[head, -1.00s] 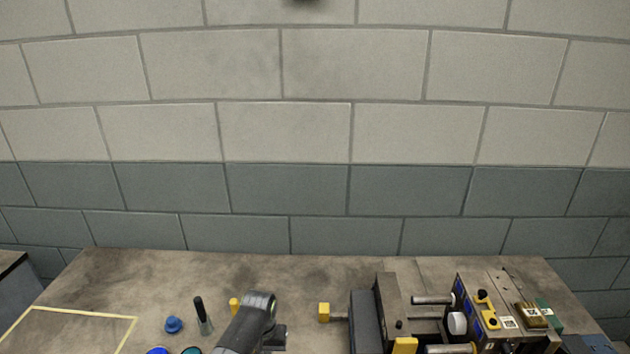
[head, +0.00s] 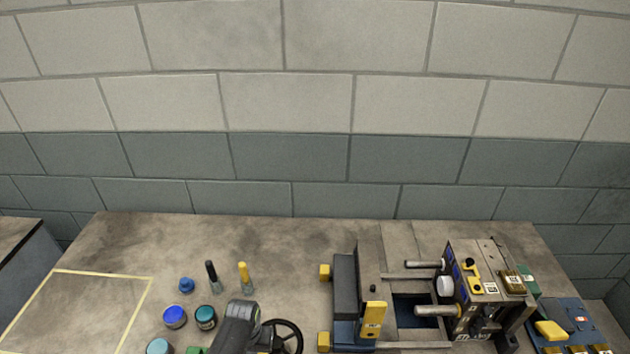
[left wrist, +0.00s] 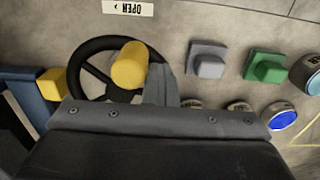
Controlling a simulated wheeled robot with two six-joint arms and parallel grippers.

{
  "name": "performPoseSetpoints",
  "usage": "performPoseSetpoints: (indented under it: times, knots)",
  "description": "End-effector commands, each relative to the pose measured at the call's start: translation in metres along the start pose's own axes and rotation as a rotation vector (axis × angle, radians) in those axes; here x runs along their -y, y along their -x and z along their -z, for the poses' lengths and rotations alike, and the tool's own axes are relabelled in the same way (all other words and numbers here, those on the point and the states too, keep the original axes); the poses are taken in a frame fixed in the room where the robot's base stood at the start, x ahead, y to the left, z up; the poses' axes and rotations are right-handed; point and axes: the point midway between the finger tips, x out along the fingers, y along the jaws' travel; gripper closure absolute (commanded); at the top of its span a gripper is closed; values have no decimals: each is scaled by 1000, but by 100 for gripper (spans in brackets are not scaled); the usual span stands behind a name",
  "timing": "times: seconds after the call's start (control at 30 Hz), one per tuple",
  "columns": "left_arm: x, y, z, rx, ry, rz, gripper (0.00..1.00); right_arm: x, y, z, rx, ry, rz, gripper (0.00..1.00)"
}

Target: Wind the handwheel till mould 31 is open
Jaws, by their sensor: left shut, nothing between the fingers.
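The black handwheel (head: 284,336) stands at the left end of the mould machine, partly cut off by my left arm. In the left wrist view the handwheel (left wrist: 84,88) shows its dark rim, spokes and yellow knob (left wrist: 130,65). My left gripper (left wrist: 160,88) is shut and empty, with a grey finger close beside the knob; I cannot tell whether they touch. The mould's dark left half (head: 346,292) and right half (head: 485,290) stand apart, with steel rods (head: 425,264) across the gap. I cannot read the number 31. My right gripper is out of view.
An "OPEN" label (left wrist: 127,8) with an arrow lies near the wheel. Left of my arm stand blue and teal pots (head: 175,317), a blue knob-shaped piece (head: 186,285) and two marker-like tubes (head: 211,277). A yellow taped rectangle (head: 151,290) at far left is empty.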

Motion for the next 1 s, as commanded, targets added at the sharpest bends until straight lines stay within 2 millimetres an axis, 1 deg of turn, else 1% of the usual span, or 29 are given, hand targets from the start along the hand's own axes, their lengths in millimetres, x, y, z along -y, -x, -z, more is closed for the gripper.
performPoseSetpoints:
  times: [0.03,0.17,0.37,1.0]
  knots:
    - [-10,-1,-8,3,1,-8,100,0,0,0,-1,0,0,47]
    - [-25,0,-15,-1,0,-9,100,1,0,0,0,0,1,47]
    - [-24,7,-13,-6,0,-6,100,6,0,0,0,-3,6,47]
    - [-23,72,-12,-9,1,-5,100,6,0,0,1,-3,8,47]
